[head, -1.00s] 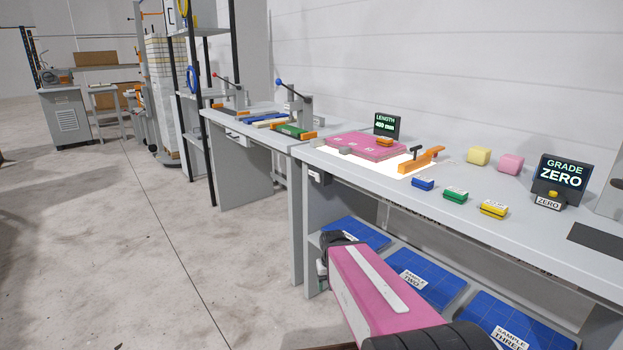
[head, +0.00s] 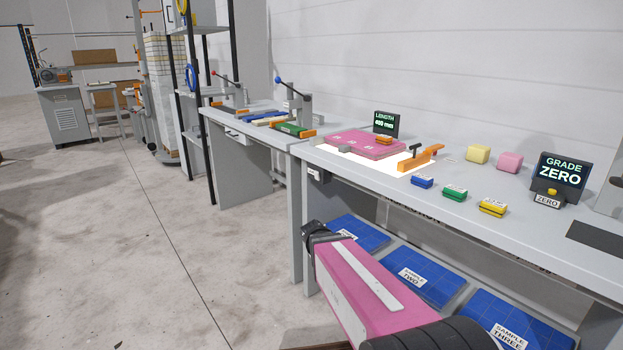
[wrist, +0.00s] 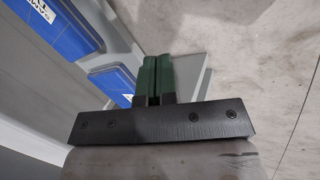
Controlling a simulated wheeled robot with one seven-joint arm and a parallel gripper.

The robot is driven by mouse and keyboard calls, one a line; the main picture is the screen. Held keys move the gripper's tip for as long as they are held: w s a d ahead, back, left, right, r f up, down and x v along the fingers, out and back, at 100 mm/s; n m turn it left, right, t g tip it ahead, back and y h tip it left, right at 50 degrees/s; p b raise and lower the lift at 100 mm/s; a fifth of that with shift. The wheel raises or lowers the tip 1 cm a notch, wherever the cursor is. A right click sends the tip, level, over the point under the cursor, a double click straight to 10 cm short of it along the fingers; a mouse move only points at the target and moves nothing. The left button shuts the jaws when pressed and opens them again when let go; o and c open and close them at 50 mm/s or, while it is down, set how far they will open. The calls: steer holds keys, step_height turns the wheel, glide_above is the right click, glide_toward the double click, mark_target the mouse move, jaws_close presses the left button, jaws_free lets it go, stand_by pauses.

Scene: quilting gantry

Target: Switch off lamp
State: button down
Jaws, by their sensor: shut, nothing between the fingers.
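The lit white panel (head: 415,170) on the near bench glows brightly around and under a pink slab (head: 366,145). A small dark box with a pale face (head: 316,174) sits at the bench's front left edge; I cannot tell if it is a switch. My gripper shows in the wrist view as two dark green fingers (wrist: 156,60) pressed together, with nothing between them. In the head view my pink arm is low in front of the bench, below the top, with its dark wrist end left of the shelf. The fingertips cannot be made out there.
Blue sample trays (head: 426,287) lie on the lower shelf beside my arm. Blue (head: 422,182), green (head: 455,192) and yellow (head: 492,207) blocks stand along the bench front. A grade display (head: 561,175) stands at right. The floor (head: 130,230) at left is clear.

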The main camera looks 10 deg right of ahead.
mark_target(316, 174)
steer(key=w+a+r+n+t+h, duration=0.2)
steer(key=w+a+r+t+h, duration=0.2)
steer(key=w+r+h, duration=0.6)
steer(key=w+a+r+n+t+h, duration=0.2)
steer(key=w+a+r+t, duration=0.3)
steer(key=w+a+r, duration=0.3)
steer(key=a+r, duration=0.3)
steer(key=shift+w+a+t+h, duration=0.15)
steer(key=shift+w+t+h, duration=0.15)
steer(key=shift+t+h, duration=0.1)
steer(key=x, duration=1.4)
steer(key=shift+r, duration=0.1)
